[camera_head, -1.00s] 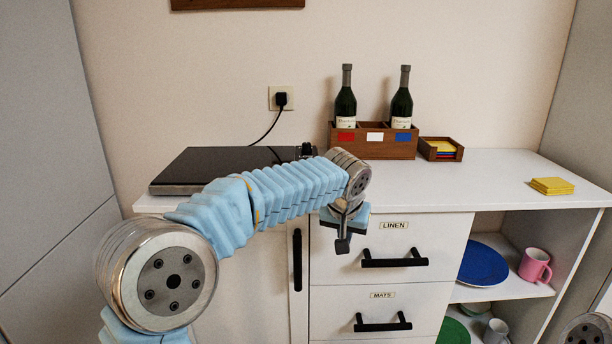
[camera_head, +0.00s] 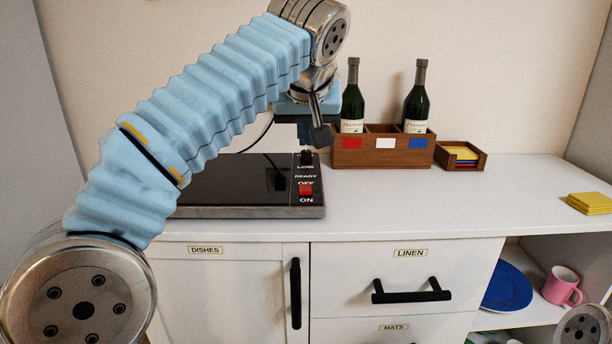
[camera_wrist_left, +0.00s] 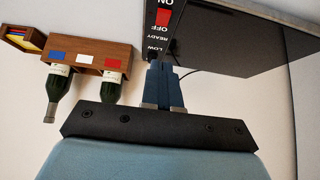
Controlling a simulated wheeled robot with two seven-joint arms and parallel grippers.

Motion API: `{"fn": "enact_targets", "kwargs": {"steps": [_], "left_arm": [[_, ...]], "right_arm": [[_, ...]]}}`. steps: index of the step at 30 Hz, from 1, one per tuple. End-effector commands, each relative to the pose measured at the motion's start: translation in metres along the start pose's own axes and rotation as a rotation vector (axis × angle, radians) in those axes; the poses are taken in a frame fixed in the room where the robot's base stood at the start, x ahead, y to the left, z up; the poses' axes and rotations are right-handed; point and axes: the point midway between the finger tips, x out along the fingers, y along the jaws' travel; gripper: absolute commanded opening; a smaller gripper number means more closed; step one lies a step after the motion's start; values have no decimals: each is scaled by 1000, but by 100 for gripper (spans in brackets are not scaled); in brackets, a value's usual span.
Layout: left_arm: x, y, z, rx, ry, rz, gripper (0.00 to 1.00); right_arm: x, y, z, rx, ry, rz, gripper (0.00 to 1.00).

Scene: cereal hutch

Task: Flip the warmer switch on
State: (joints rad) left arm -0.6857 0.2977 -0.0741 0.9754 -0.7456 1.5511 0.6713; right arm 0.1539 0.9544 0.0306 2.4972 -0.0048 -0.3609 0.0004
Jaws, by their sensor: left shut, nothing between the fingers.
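The warmer (camera_head: 235,190) is a flat black plate on the left of the counter. The control strip at its right end carries the words LOW, READY, OFF and ON. The red warmer switch (camera_head: 306,189) sits between OFF and ON; I cannot tell which way it is tipped. It also shows at the top of the left wrist view (camera_wrist_left: 163,17). My left gripper (camera_head: 305,142) is shut and empty, pointing down above the back of the strip, behind and above the switch and apart from it. Its closed blue fingers show in the left wrist view (camera_wrist_left: 161,72). My right gripper is out of view.
A wooden crate (camera_head: 384,158) with two bottles stands just right of the left gripper. A small wooden tray (camera_head: 475,165) and yellow mats (camera_head: 590,203) lie farther right. The counter (camera_head: 420,205) right of the warmer is clear. Drawers and a shelf are below.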

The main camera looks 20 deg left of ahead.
Motion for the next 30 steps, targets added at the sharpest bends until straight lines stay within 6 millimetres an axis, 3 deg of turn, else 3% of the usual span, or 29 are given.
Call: {"fn": "enact_targets", "kwargs": {"steps": [7, 11, 24, 30], "left_arm": [[3, 0, 0, 1, 0, 0, 0], [16, 0, 1, 2, -2, -1, 0], [106, 0, 1, 1, -3, -2, 0], [124, 0, 22, 3, -1, 0, 0]], "right_arm": [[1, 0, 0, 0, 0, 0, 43], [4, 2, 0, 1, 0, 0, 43], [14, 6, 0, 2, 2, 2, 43], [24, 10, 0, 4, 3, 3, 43]]}}
